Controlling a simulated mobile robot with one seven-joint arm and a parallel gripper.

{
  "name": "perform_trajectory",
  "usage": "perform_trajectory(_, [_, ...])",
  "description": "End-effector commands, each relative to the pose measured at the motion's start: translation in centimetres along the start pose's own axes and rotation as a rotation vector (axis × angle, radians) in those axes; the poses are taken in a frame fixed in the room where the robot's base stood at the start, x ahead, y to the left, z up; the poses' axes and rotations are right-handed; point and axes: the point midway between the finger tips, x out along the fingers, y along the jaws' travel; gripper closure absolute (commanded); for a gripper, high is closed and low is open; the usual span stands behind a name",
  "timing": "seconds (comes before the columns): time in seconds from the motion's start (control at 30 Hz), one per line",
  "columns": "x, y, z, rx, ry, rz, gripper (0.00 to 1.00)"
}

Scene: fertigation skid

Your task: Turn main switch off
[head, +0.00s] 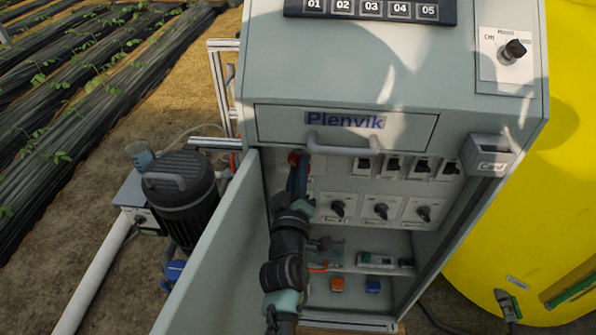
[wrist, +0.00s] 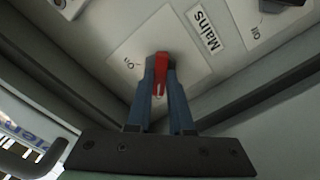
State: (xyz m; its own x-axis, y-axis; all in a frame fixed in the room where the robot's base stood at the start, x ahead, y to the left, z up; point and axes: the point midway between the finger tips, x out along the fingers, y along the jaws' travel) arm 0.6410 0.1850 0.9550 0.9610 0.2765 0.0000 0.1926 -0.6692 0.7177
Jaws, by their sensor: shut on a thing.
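The main switch is a red handle (wrist: 160,82) on a pale plate, with a "Mains" label beside it in the wrist view. An ON mark shows on the plate near the handle; which mark the handle points to I cannot tell. In the head view the red handle (head: 294,157) shows at the upper left inside the open cabinet. My gripper (wrist: 160,72) has its two blue fingers closed on either side of the red handle. In the head view my gripper (head: 298,176) reaches up into the cabinet, and my arm hides part of the interior.
The open cabinet door (head: 213,255) stands left of my arm. A drawer handle (head: 344,146) juts out above. Several black breakers (head: 393,166) and rotary knobs (head: 381,209) lie to the right, with a shelf (head: 345,268) below. A yellow tank (head: 500,230) stands right, a black motor (head: 180,195) left.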

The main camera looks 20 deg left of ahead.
Motion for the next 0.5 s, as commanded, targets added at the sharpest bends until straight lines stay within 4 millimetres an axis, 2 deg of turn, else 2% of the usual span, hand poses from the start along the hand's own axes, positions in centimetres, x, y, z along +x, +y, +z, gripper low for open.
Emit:
perform_trajectory(0.03, [-0.03, -0.08, 0.06, -0.004, -0.001, -0.001, 0.79])
perform_trajectory(0.2, [-0.02, -0.06, 0.04, -0.002, -0.001, -0.001, 0.51])
perform_trajectory(0.5, [-0.11, -0.01, 0.01, 0.000, -0.001, 0.000, 0.51])
